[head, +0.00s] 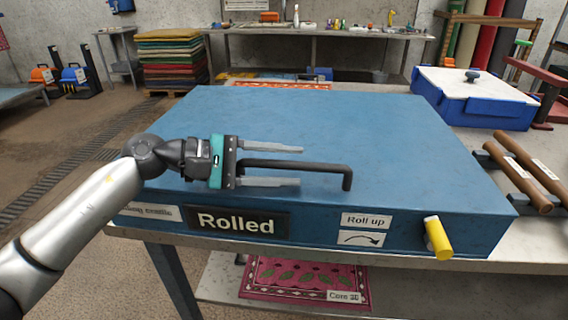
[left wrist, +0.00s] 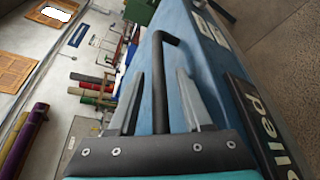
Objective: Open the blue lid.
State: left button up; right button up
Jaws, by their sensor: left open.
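The blue lid (head: 330,115) is the broad flat top of a blue box on the table, and it lies shut. A black bar handle (head: 335,168) is fixed near its front edge; it also shows in the left wrist view (left wrist: 168,38). My left gripper (head: 300,165) comes in from the left with its jaws open. Its two fingers lie on either side of the bar, apart from it as far as I can see. In the left wrist view the bar runs between the fingers (left wrist: 160,78). The handle's left end is hidden by the gripper. My right gripper is not in view.
The box front has a "Rolled" sign (head: 236,222), a "Roll up" label (head: 366,220) and a yellow knob (head: 438,238). A blue bin with a white lid (head: 478,102) and brown rollers (head: 520,170) stand to the right. The space above the lid is clear.

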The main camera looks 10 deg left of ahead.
pick_arm(q)
grip_shut()
dwell(1.3)
